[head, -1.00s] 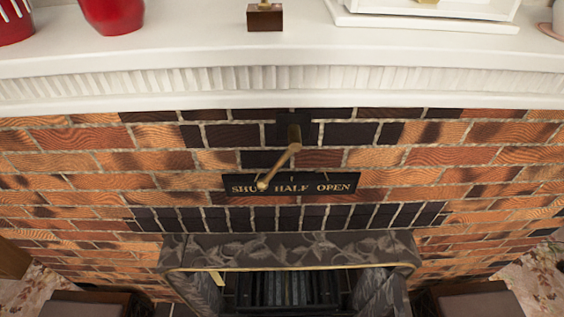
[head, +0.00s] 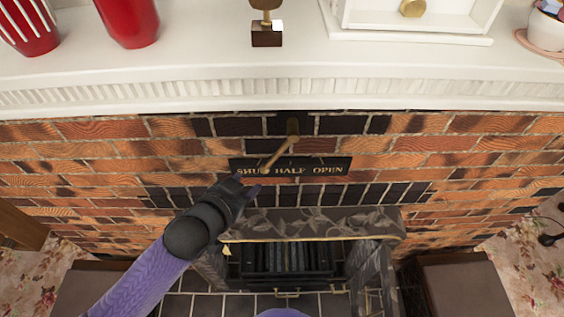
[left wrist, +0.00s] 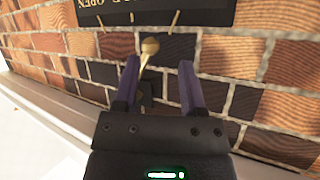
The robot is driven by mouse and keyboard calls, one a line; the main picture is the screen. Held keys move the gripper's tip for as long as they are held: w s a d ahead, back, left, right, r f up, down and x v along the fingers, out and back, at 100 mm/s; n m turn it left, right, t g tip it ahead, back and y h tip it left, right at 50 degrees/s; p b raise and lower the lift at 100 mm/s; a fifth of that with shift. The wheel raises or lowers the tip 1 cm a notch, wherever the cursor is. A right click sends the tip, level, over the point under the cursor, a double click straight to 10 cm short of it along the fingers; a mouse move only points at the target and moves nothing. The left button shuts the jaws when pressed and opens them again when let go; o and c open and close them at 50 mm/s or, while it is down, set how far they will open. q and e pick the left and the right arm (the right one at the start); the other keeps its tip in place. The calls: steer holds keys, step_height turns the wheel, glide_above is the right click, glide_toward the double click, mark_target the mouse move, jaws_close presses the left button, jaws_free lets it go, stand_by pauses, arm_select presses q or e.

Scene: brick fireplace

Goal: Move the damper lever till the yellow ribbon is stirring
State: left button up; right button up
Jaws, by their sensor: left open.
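The brass damper lever (head: 279,154) slants down-left from its dark pivot plate, its end over the last letter of SHUT on the black sign (head: 318,165). My left gripper (head: 247,185) is open, just below and left of the lever's end. In the left wrist view, the lever's round knob (left wrist: 149,45) shows just beyond the open fingers, nearer the left one; I see no grip on it, and contact cannot be told. A small yellow ribbon (head: 226,249) is at the upper left of the firebox opening; one frame does not show whether it stirs. My right gripper is out of view.
The white mantel (head: 200,70) juts out above the lever, with red vases (head: 130,20), a small trophy (head: 266,35) and a white frame (head: 415,20) on it. The patterned fireplace surround (head: 320,223) lies below the sign. The brick face right of the lever is clear.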

arm_select(q)
steer(key=shift+w+d+r+m+t+h, duration=0.15)
steer(key=shift+w+d+m+h, duration=0.1)
steer(key=shift+m+h, duration=0.3)
steer(key=shift+w+d+r+m+t+h, duration=0.15)
steer(key=shift+w+m+h, duration=0.1)
steer(key=shift+m+h, duration=0.25)
steer(key=m+h, duration=0.2)
steer(key=shift+d+r+h, duration=0.2)
steer(key=shift+r+h, duration=0.05)
steer(key=shift+h, duration=0.1)
steer(key=w+d+r+m+g+h, duration=0.3)
steer(key=d+r+m+h, duration=0.2)
steer(key=d, duration=0.3)
steer(key=shift+d+g+h+b, duration=0.35)
steer(key=shift+g+h, duration=0.05)
steer(key=shift+h, duration=0.2)
steer(key=shift+w+m, duration=0.1)
steer(key=shift+m, duration=0.15)
jaws_close()
steer(key=shift+f, duration=0.2)
